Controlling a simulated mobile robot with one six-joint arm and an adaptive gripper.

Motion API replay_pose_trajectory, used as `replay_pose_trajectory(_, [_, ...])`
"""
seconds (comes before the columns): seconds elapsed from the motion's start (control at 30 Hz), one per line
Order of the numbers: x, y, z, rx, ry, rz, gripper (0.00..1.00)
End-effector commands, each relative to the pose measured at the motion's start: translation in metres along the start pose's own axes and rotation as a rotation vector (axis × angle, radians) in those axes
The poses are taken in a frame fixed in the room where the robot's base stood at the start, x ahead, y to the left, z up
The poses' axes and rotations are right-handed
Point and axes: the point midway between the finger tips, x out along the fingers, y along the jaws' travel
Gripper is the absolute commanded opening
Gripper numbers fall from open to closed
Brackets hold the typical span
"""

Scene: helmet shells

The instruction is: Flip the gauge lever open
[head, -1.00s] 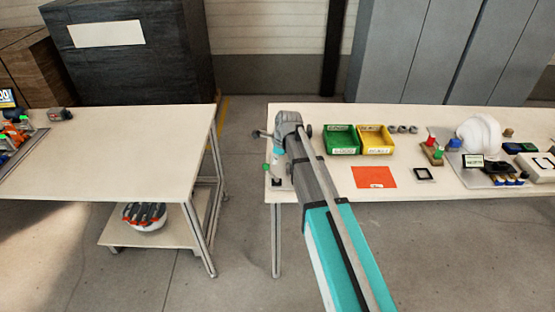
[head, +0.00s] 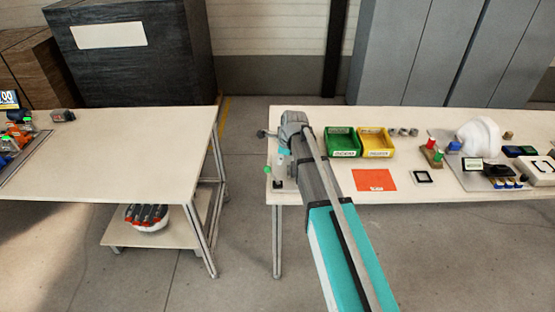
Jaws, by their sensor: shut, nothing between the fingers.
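My gripper (head: 281,170) is small and partly hidden at the left end of the right table, below my grey wrist. It looks shut and holds nothing that I can see. A small fixture with a green knob (head: 267,169) and a dark base stands at that table corner, close beside my gripper. The knob may be the end of the gauge lever. The lever's angle and any contact with my fingers are too small to tell.
On the right table (head: 310,197) are a green bin (head: 342,142), a yellow bin (head: 377,143), an orange sheet (head: 374,180) and a white helmet shell (head: 478,136). A gap of floor separates it from the left table (head: 130,150). My arm crosses the right table's front edge.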

Motion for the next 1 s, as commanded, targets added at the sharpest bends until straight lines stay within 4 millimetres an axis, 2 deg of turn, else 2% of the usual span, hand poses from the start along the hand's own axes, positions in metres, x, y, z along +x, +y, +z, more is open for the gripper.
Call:
replay_pose_trajectory(0.2, [-0.025, -0.001, -0.013, 0.000, 0.000, 0.000, 0.00])
replay_pose_trajectory(1.0, [-0.093, 0.000, -0.003, 0.000, 0.000, 0.000, 0.00])
